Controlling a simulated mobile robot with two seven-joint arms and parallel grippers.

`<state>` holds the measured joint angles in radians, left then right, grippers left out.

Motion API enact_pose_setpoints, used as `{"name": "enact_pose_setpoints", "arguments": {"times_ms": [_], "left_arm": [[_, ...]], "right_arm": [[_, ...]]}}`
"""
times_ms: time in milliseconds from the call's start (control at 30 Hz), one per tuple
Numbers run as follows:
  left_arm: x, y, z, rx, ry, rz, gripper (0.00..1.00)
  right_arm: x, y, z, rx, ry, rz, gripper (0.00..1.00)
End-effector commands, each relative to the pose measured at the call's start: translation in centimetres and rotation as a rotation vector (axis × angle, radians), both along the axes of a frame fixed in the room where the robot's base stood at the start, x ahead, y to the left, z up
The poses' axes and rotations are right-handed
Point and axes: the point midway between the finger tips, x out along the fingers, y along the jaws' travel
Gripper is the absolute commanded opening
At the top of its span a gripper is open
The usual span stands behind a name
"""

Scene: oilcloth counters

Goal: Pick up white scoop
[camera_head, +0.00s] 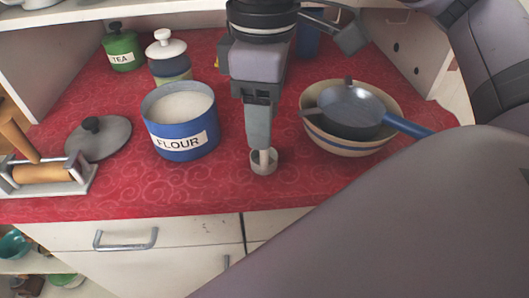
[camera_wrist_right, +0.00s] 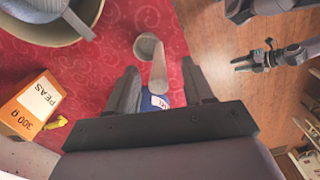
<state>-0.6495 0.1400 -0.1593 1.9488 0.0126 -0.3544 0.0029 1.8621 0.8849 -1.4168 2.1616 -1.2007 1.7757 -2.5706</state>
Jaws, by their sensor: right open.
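The white scoop (camera_head: 264,165) stands on the red counter between the flour canister and the bowl, its handle pointing up. My right gripper (camera_head: 260,143) points down right over it, open, with its fingertips close to the handle. In the right wrist view the scoop's grey-white cup (camera_wrist_right: 148,45) and handle show ahead of the jaws (camera_wrist_right: 160,90), and the handle end reaches between the two spread fingers. Whether a finger touches it cannot be told.
The blue flour canister (camera_head: 183,142) stands left of the scoop, with a grey lid (camera_head: 98,139) farther left. The bowl (camera_head: 345,146) holding a blue-handled pan (camera_head: 350,103) is close on the right. An orange peas box (camera_wrist_right: 30,105) stands behind. The counter's front edge is near.

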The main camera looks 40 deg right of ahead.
Motion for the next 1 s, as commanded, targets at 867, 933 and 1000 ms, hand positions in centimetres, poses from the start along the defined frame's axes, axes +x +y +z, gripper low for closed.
{"name": "enact_pose_setpoints", "arguments": {"times_ms": [867, 933, 1000], "left_arm": [[0.1, 0.0, 0.3, 0.0, -0.002, 0.001, 0.43], [0.0, 0.0, 0.3, 0.0, -0.002, 0.001, 0.43], [0.0, 0.0, 0.3, 0.0, -0.002, 0.001, 0.43]], "right_arm": [[-0.1, -0.1, -3.6, 0.001, 0.001, 0.0, 0.0], [-0.1, -0.1, -3.6, 0.001, 0.001, 0.0, 0.0], [-0.1, -0.1, -3.5, 0.001, 0.001, 0.0, 0.0]]}}
